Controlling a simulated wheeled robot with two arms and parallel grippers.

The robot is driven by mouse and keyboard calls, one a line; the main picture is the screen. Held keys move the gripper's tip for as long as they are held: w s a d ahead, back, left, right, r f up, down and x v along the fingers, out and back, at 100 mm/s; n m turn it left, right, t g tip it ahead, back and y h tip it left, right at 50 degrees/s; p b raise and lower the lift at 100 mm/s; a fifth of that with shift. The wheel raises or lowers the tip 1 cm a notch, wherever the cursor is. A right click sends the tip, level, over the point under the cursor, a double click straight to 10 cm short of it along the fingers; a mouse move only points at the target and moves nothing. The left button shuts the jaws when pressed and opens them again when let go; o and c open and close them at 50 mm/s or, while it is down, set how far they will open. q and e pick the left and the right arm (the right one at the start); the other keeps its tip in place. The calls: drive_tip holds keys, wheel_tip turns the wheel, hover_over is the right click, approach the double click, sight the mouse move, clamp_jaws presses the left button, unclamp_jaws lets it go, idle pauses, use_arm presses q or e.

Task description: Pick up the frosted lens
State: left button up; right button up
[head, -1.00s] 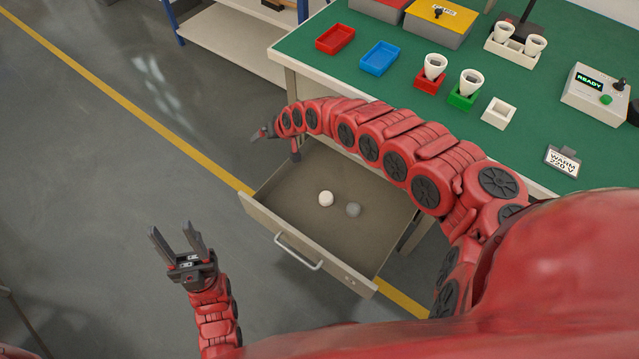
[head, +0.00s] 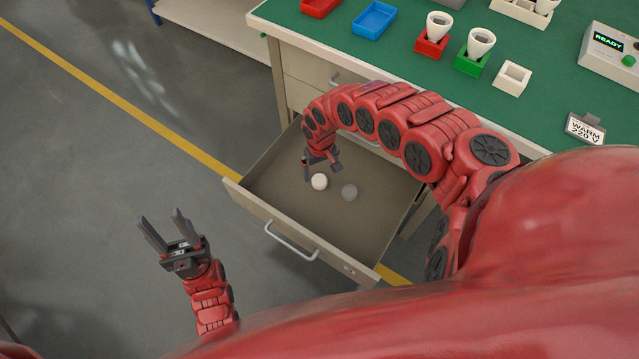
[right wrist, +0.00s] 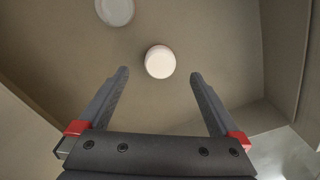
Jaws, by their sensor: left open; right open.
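A round white lens (head: 319,181), which looks like the frosted one, lies on the floor of the open drawer (head: 270,215). A greyer, clearer-looking disc (head: 349,192) lies just to its right. My right gripper (head: 322,172) is open and empty, over the drawer at the white lens. In the right wrist view the white lens (right wrist: 160,61) sits centred just beyond the open fingertips (right wrist: 159,74), apart from both. The grey disc (right wrist: 115,10) is at the top left there, partly cut off. My left gripper (head: 160,216) is open and empty, left of the drawer.
The drawer walls surround both discs; its front has a handle (head: 292,243). The green-topped bench (head: 400,75) stands behind, holding a blue tray (head: 374,20), a red cup holder (head: 432,43), a green one (head: 472,62) and a white box (head: 511,77).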

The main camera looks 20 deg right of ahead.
wheel_tip(320, 180, down, 6)
drive_tip(key=shift+w+a+r+b, duration=0.1)
drive_tip(key=shift+w+r+b, duration=0.05)
drive_tip(key=shift+b, duration=1.05)
drive_tip(key=shift+c, duration=0.2)
drive_tip(key=c, duration=1.3)
wheel_tip(320, 180, up, 15)
drive_tip(key=p, duration=0.9)
drive_tip(key=shift+c, duration=0.2)
drive_tip(key=shift+f, duration=0.2)
